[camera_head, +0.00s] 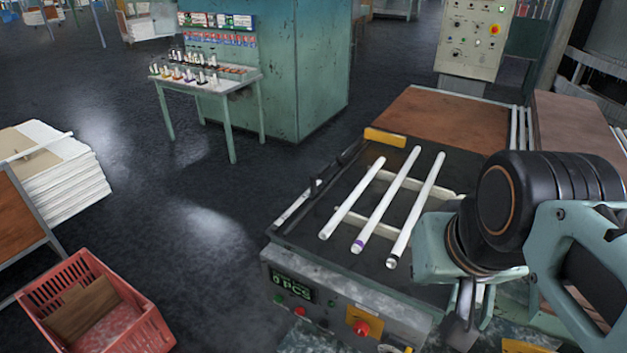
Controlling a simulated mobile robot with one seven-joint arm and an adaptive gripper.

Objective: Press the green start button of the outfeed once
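The outfeed (283,262) is a dark-topped machine with a grey front panel at the lower centre. Its small green button (279,298) sits below the left end of a lit green display (291,288) that seems to read "0 PCS". A red button (300,311) is just right of the green one. Farther right, a larger red knob (361,328) stands on a yellow plate. My gripper (462,325) is at the lower right, beside the right end of the panel and well apart from the green button. Its fingers are not clear enough to tell open from shut.
Three white tubes (387,198) lie across the outfeed top. A red crate (150,322) stands on the floor at lower left, below a stack of white sheets (72,180). A table with small items (243,86) and a green cabinet (315,70) stand behind.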

